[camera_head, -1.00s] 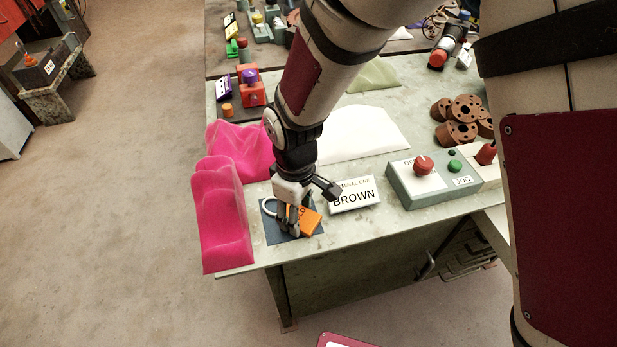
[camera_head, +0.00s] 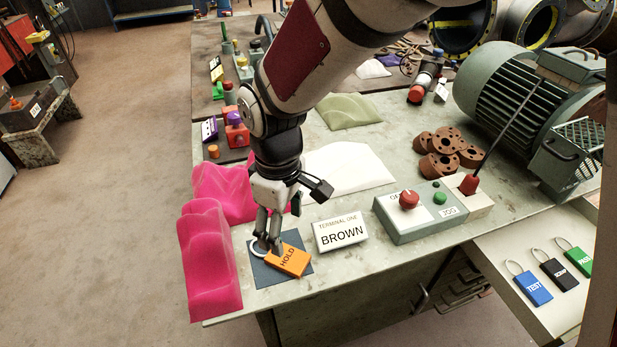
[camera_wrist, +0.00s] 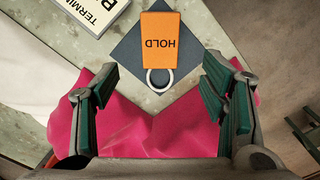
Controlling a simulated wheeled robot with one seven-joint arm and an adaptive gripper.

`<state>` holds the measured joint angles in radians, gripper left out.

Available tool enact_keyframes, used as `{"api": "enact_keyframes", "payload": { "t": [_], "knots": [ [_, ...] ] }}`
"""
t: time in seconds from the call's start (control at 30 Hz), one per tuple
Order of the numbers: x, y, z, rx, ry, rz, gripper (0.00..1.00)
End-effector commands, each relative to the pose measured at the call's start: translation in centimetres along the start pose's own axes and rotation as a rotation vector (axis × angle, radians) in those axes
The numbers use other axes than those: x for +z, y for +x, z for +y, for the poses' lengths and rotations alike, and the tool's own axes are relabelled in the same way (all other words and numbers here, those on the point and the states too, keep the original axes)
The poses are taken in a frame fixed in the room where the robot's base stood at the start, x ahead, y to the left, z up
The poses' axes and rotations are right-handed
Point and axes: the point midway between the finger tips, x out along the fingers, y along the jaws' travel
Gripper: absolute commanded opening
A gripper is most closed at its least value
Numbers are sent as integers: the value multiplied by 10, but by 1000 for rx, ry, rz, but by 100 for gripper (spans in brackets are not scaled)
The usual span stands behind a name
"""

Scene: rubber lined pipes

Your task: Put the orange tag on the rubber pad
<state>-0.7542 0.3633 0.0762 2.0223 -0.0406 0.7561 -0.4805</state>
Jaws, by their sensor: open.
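The orange tag (camera_head: 288,261), marked HOLD with a pale ring, lies flat on the dark square rubber pad (camera_head: 268,279) near the front left edge of the bench. In the wrist view the tag (camera_wrist: 160,44) rests over the pad (camera_wrist: 199,62), with its ring (camera_wrist: 160,80) toward my gripper. My gripper (camera_head: 268,250) is just above and behind the tag, beside the ring in the head view. In the wrist view my gripper (camera_wrist: 160,88) has its fingers wide apart with nothing between them. The fingers partly hide the ring in the head view.
Pink draped shapes (camera_head: 208,262) stand left of the pad. A BROWN sign (camera_head: 341,233) and a grey control box (camera_head: 420,215) are to the right. An open drawer (camera_head: 512,298) holds blue, black and green tags. Brown flanged parts (camera_head: 447,152) sit farther back.

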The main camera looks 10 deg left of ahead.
Motion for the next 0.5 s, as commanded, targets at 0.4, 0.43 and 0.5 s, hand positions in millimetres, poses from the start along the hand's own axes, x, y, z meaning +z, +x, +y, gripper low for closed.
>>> {"api": "enact_keyframes", "payload": {
  "t": [0.4, 0.43, 0.5],
  "knots": [
    [5, -31, 3, 4, 16, 3, 66],
    [8, -35, 6, 7, 31, 7, 66],
    [23, -48, 14, 20, 83, 20, 66]
  ]
}}
